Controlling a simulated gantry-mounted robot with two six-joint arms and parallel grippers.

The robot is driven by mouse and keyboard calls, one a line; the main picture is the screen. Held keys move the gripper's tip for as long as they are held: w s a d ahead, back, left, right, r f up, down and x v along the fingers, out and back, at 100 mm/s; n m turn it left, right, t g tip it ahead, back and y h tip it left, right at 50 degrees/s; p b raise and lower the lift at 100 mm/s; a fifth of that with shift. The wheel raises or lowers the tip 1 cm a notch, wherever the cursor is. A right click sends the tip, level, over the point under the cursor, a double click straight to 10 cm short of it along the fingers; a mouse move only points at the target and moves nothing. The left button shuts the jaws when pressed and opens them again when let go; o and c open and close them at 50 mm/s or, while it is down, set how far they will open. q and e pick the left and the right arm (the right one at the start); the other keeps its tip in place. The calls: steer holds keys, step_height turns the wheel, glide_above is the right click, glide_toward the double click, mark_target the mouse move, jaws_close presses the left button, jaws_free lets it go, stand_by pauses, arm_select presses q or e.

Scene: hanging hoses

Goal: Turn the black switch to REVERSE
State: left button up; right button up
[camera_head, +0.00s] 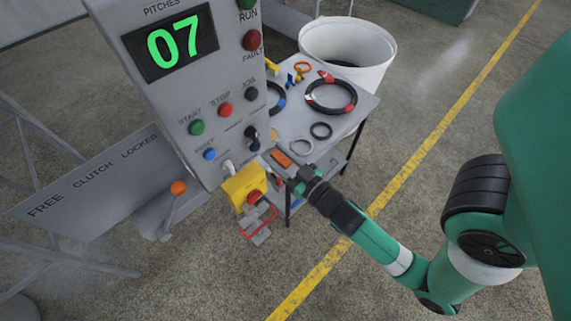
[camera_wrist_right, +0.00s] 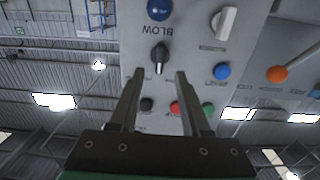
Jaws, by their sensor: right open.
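The black switch (camera_wrist_right: 158,54) is on the grey control panel, with a pale line on its knob pointing down in the right wrist view. It also shows in the head view (camera_head: 251,133), low on the panel's right side, too small to read its setting. No REVERSE label is readable. My right gripper (camera_wrist_right: 159,76) is open and empty, its two fingers pointing at the panel. The switch appears just beyond the fingertips, in line with the gap between them, apparently untouched. The right gripper also shows in the head view (camera_head: 290,180), right of the panel. My left gripper is not in view.
The panel carries a green START button (camera_head: 196,128), red STOP button (camera_head: 225,110) and black JOG button (camera_head: 252,93). A pale grey switch (camera_wrist_right: 225,21) sits near the black one. A yellow box (camera_head: 242,187) projects below. A table (camera_head: 350,108) with hose rings stands behind.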

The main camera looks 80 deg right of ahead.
mark_target(256, 135)
steer(key=shift+s+a+r, duration=1.05)
steer(key=shift+s+a, duration=0.05)
steer(key=shift+s, duration=0.6)
steer(key=p+x, duration=0.1)
steer(key=x, duration=0.3)
steer(key=p+x, duration=0.1)
steer(key=x, duration=0.2)
steer(key=p+x, duration=0.1)
steer(key=x, duration=0.3)
steer(key=shift+w+d+f, duration=0.2)
steer(key=shift+w+f, duration=0.05)
steer(key=shift+w, duration=0.05)
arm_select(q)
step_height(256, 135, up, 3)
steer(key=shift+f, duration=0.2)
arm_select(e)
jaws_close()
